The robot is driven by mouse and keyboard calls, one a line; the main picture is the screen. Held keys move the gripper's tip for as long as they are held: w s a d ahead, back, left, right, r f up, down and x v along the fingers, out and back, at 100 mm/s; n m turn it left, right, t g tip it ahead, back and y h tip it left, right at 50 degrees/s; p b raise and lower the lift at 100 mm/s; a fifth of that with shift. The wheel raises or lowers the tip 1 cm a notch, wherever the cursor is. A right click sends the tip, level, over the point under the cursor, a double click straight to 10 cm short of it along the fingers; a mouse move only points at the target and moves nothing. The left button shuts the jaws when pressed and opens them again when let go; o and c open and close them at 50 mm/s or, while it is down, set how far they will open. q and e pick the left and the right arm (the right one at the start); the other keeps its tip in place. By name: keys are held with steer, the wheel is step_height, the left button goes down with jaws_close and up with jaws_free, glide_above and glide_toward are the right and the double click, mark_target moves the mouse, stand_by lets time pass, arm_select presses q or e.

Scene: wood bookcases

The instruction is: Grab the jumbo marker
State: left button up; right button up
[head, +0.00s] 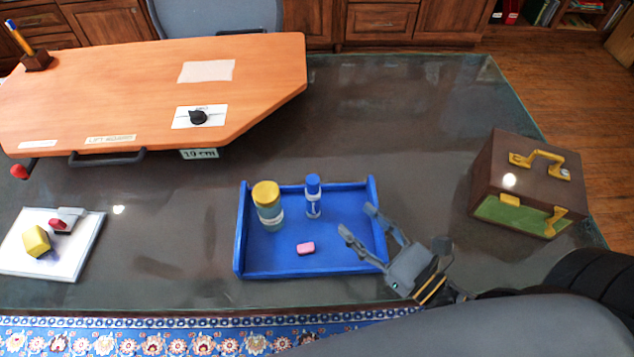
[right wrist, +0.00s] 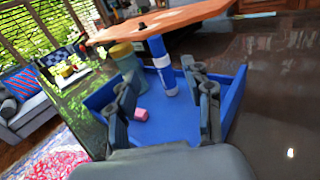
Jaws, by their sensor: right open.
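The jumbo marker (head: 313,198), blue-capped with a white and blue body, stands upright in the blue tray (head: 240,235). It also shows in the right wrist view (right wrist: 162,68), seen between the two fingers. My right gripper (head: 357,220) is open and empty over the tray's right side. It is apart from the marker, to its right in the head view. My left gripper is not in view.
In the tray, a yellow-lidded jar (head: 268,207) stands left of the marker and a pink eraser (head: 306,248) lies in front. A brown box (head: 525,185) is at right. A wooden lift board (head: 150,85) and a white board (head: 75,258) are at left.

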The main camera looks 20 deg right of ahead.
mark_target(318, 191)
steer(key=p+x, duration=0.3)
steer(key=x, duration=0.4)
steer(key=shift+w+a+r, duration=0.1)
steer(key=shift+a+r, duration=0.05)
steer(key=shift+a, duration=0.1)
steer(key=shift+f+p+x, duration=0.2)
steer(key=shift+p+x, duration=0.15)
steer(key=shift+x, duration=0.65)
steer(key=shift+f+p+x, duration=0.25)
steer(key=shift+p+x, duration=0.1)
steer(key=shift+x, duration=0.6)
steer(key=shift+f+p+x, duration=0.2)
steer(key=shift+p+x, duration=0.15)
steer(key=shift+x, duration=0.65)
steer(key=shift+a, duration=0.15)
jaws_close()
